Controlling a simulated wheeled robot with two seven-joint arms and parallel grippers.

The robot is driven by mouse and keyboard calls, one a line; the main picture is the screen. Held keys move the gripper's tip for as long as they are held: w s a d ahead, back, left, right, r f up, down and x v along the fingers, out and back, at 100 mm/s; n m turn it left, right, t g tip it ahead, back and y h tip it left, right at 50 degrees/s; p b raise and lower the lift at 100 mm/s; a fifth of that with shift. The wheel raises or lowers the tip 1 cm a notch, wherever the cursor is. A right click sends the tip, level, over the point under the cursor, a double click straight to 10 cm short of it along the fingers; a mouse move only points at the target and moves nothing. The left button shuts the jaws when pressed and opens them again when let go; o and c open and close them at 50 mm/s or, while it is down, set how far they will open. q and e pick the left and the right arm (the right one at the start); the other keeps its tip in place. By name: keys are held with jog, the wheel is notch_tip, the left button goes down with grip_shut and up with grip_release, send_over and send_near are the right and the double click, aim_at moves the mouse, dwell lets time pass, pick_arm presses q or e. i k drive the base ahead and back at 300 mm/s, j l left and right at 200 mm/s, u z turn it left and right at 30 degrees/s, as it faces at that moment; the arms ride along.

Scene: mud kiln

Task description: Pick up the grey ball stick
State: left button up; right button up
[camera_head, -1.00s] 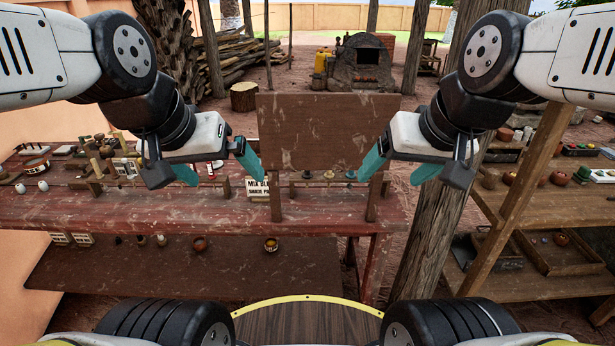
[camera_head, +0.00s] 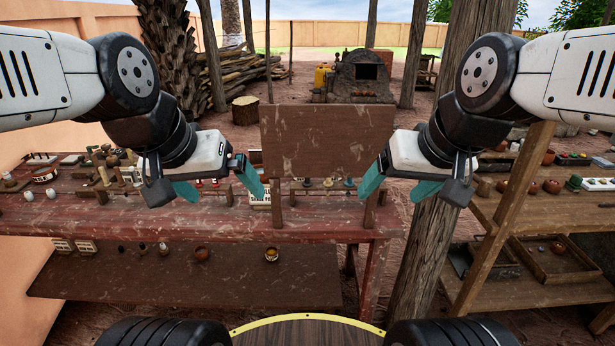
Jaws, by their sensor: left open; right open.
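Several small knobbed sticks stand on the red wooden table (camera_head: 150,226), partly behind the upright brown board (camera_head: 327,141). Three show below the board: a dark one (camera_head: 307,182), a tan one (camera_head: 328,182) and a bluish-grey one (camera_head: 349,182). They are too small to tell for certain which is the grey ball stick. My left gripper (camera_head: 218,188) is open and empty, left of the board and nearer than it. My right gripper (camera_head: 401,188) is open and empty, at the board's right edge. Neither gripper visibly touches a stick.
Small pots, bottles and tools crowd the table's left end. A lower shelf (camera_head: 180,283) holds a few small pots. A wooden post (camera_head: 430,255) and a wooden rack (camera_head: 560,213) stand on the right. A mud kiln (camera_head: 362,75) is far back. The table's front strip is clear.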

aim_at(306, 183)
jog(key=i+j+z, duration=0.15)
jog(key=j, duration=0.4)
jog(key=i+j+z, duration=0.2)
jog(key=j, duration=0.3)
jog(key=j+z, duration=0.15)
jog(key=j, duration=0.4)
jog(key=z, duration=0.35)
jog(key=k+l+u, duration=0.15)
jog(key=l, duration=0.2)
jog(key=k+l+u, duration=0.1)
jog(key=l, duration=0.25)
jog(key=j+z, duration=0.2)
jog(key=z, duration=1.4)
jog(key=k+j, duration=0.1)
jog(key=j, duration=1.1)
jog(key=k+j, duration=0.15)
jog(key=j, duration=0.45)
